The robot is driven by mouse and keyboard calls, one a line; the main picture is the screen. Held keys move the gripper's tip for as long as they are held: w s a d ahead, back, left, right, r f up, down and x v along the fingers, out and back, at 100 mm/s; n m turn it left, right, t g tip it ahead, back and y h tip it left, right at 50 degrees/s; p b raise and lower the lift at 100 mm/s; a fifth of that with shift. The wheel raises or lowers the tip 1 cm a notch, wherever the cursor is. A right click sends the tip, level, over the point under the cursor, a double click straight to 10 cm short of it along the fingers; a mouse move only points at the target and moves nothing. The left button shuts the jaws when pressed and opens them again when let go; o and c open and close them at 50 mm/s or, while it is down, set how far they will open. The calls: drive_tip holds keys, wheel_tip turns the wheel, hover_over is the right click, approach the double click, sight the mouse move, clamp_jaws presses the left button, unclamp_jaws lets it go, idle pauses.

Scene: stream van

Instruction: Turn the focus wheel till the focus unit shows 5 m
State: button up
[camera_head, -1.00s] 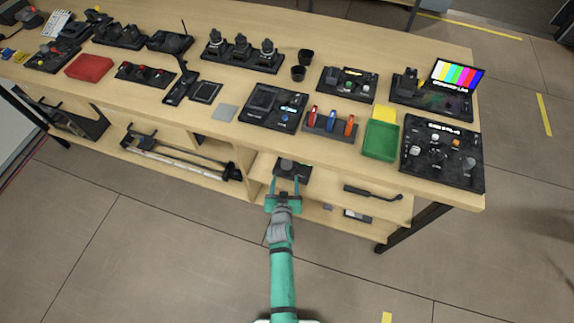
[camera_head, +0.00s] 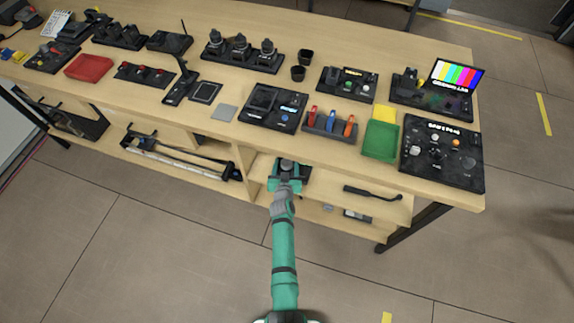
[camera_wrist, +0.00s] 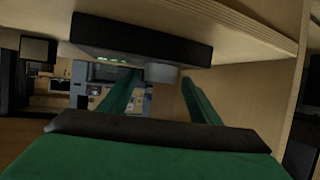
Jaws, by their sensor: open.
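A black unit (camera_head: 303,166) with a grey round wheel (camera_head: 287,164) sits on the lower shelf, below the worktop's front edge; it looks like the focus unit. My gripper (camera_head: 288,175) is at this unit, partly covering it. In the wrist view, the black unit (camera_wrist: 140,42) spans the top, and the grey wheel (camera_wrist: 160,74) shows beneath it between the two green fingers. My gripper (camera_wrist: 159,84) is open, with a gap visible at the right finger; contact on the left is unclear. No distance reading is legible.
The worktop edge (camera_head: 330,151) overhangs the shelf (camera_head: 333,183). A wooden divider (camera_head: 244,170) stands left of the unit, and a black handled tool (camera_head: 372,192) lies to the right. The floor in front is clear.

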drive_tip(key=shift+c, duration=0.3)
drive_tip(key=c, duration=1)
drive_tip(key=shift+s+a+f+m+h, duration=0.1)
drive_tip(key=shift+m+h, duration=0.2)
drive_tip(key=o, duration=1.1)
drive_tip(key=shift+c, duration=0.2)
drive_tip(key=shift+s, duration=0.1)
drive_tip(key=v, duration=1)
drive_tip(key=shift+s+r, duration=0.25)
